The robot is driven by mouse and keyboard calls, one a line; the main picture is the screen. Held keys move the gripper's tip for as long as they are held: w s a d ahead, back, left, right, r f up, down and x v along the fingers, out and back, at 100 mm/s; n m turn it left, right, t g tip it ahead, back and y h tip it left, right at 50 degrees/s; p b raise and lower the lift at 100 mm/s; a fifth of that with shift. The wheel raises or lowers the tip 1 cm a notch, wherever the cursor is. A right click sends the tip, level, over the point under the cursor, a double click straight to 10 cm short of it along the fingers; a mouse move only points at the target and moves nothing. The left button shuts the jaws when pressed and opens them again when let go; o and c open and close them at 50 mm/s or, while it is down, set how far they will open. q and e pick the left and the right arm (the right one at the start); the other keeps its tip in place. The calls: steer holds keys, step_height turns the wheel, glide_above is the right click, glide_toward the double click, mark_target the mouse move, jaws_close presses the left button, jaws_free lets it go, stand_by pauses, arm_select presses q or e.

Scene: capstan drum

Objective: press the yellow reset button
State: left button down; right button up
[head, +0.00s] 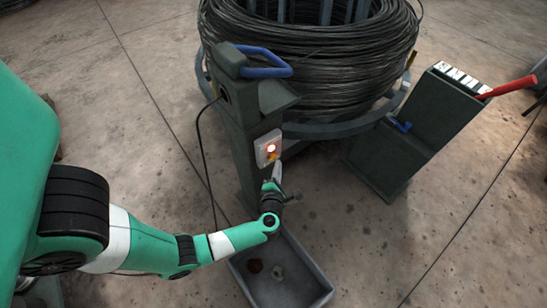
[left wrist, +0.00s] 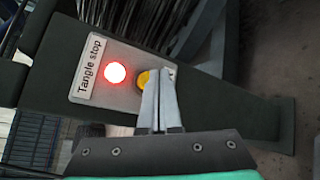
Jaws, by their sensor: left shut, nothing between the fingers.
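The yellow reset button (left wrist: 143,80) is on a pale panel (left wrist: 110,90) labelled "Tangle stop", beside a lit red lamp (left wrist: 115,73). In the head view the yellow button (head: 271,156) shows just below the glowing lamp (head: 270,148) on the dark post. My left gripper (head: 277,168) is shut and empty, with its tips at the panel. In the left wrist view the shut fingers (left wrist: 160,78) cover the right part of the button; whether they touch it I cannot tell. My right gripper is not in view.
A large coil of dark wire (head: 320,60) sits on a round stand behind the post. A grey tray (head: 300,292) with small items lies on the floor below my left arm. A second dark stand (head: 405,150) with a red lever (head: 508,87) is at the right.

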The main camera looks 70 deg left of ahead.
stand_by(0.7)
arm_select(q)
steer(key=shift+s+a, duration=0.2)
steer(key=shift+a, duration=0.2)
steer(key=shift+s+a+p, duration=0.15)
steer(key=shift+a+p, duration=0.2)
steer(key=shift+a, duration=0.1)
stand_by(0.6)
stand_by(0.4)
steer(key=shift+w+d, duration=0.3)
steer(key=shift+d, duration=0.5)
steer(key=d, duration=0.1)
steer(key=w+d, duration=0.1)
steer(key=d, duration=0.2)
steer(key=shift+w+d, duration=0.35)
steer(key=shift+w, duration=0.05)
stand_by(0.4)
